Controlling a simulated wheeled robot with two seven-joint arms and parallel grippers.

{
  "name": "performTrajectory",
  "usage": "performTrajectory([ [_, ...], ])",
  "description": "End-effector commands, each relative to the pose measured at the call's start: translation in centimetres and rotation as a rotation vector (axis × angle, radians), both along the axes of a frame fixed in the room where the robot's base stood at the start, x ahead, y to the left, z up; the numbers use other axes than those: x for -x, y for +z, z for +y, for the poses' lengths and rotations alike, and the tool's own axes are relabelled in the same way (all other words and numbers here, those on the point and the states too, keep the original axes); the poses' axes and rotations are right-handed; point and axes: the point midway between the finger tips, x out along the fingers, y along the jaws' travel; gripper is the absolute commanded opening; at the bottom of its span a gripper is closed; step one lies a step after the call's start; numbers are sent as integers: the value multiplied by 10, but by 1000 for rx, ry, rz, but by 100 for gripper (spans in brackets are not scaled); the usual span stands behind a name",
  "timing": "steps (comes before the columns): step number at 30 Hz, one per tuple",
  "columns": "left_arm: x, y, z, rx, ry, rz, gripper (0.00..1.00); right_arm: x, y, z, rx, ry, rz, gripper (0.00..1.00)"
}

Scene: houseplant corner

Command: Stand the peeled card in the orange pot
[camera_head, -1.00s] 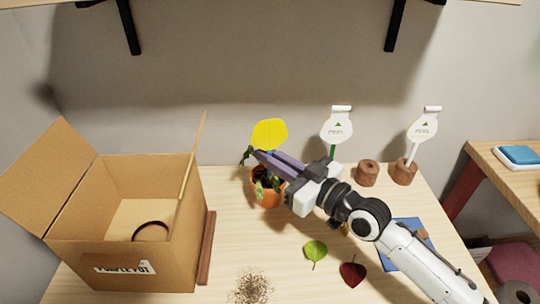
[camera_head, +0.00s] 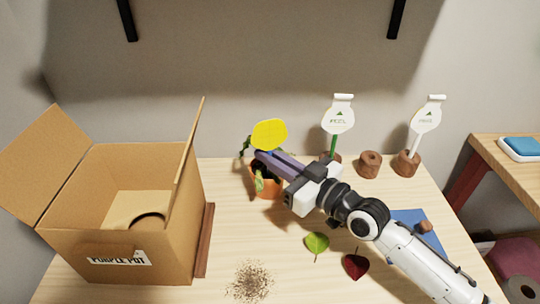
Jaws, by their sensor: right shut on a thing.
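The peeled card (camera_head: 269,133) is a plain yellow rounded shape, upright above the orange pot (camera_head: 268,190) at the middle back of the table. My right gripper (camera_head: 262,158) comes in from the right and is shut on the card's lower part, at the pot's mouth. The gripper hides the card's lower end, so I cannot tell whether it touches the soil. The pot holds a plant with drooping green leaves. Two white cards marked PEEL (camera_head: 338,118) (camera_head: 427,117) stand in brown holders to the right. My left gripper is not in view.
An open cardboard box (camera_head: 120,262) labelled PURPLE POT stands at the left. An empty brown holder (camera_head: 369,165) sits between the white cards. A green leaf (camera_head: 316,243), a dark red leaf (camera_head: 355,265) and spilled soil (camera_head: 249,282) lie in front. A blue mat (camera_head: 410,217) is partly under my arm.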

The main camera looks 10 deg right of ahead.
Motion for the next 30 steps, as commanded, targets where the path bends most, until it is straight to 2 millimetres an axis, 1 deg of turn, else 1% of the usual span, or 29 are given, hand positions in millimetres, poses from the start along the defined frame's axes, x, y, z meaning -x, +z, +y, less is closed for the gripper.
performTrajectory([
  [4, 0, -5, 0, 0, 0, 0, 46, 0, -5, 0, 1, 0, -1, 0],
  [13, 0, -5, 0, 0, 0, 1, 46, 0, -6, 0, 1, 0, -1, 0],
  [14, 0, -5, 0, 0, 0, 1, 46, 0, -6, 0, 1, 0, -1, 10],
  [15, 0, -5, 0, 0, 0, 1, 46, 0, -6, 0, 1, 0, -1, 17],
  [17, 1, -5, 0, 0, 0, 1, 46, 0, -6, 0, 1, 0, -1, 27],
  [18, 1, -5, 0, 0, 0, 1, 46, 0, -6, 0, 1, 0, -1, 29],
  [30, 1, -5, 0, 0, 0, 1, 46, 0, -6, 0, 1, 0, -1, 29],
])
